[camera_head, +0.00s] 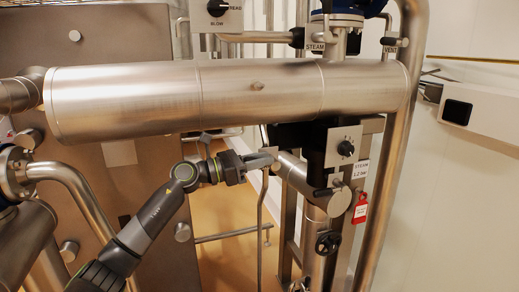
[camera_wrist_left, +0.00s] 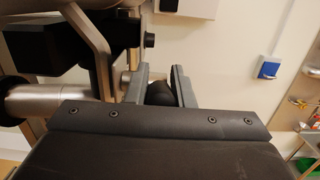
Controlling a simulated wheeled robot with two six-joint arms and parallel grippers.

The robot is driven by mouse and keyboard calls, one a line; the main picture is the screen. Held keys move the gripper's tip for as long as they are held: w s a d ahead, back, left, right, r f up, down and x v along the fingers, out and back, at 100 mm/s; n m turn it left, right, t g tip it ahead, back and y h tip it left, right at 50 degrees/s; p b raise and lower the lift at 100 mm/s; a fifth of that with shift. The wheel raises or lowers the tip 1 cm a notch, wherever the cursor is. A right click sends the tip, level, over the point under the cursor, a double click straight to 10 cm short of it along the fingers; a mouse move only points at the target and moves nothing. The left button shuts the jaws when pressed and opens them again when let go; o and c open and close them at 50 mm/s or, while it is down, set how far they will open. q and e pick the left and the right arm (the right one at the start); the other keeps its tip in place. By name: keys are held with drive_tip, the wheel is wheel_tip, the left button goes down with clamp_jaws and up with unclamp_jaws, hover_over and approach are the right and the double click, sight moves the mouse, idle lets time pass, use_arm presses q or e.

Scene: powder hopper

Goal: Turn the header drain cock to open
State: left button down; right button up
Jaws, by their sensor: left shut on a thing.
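My left gripper (camera_head: 264,159) reaches in from the left, below the large horizontal steel cylinder (camera_head: 230,97). Its fingertips are at the left end of a short steel pipe branch (camera_head: 293,168). In the left wrist view the two fingers (camera_wrist_left: 161,88) stand on either side of a dark rounded knob (camera_wrist_left: 160,93), and the gripper is shut on it. The wide gripper body hides the knob's lower part. I cannot read a label naming this knob as the drain cock, nor tell its turn position. My right gripper is not in view.
A thin vertical pipe (camera_head: 261,220) stands close under the fingers. Tan floor (camera_head: 222,262) shows below the arm.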

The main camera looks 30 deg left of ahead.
use_arm(q)
drive_tip(key=shift+w+d+r+g+y+p, duration=0.1)
drive_tip(key=shift+r+g+y+p, duration=0.25)
drive_tip(key=shift+r+g+y, duration=0.1)
drive_tip(key=shift+w+d+r+g+y, duration=0.2)
drive_tip(key=shift+g+y, duration=0.55)
drive_tip(key=shift+g, duration=0.1)
drive_tip(key=c, duration=1.3)
unclamp_jaws()
drive_tip(key=shift+o, duration=0.2)
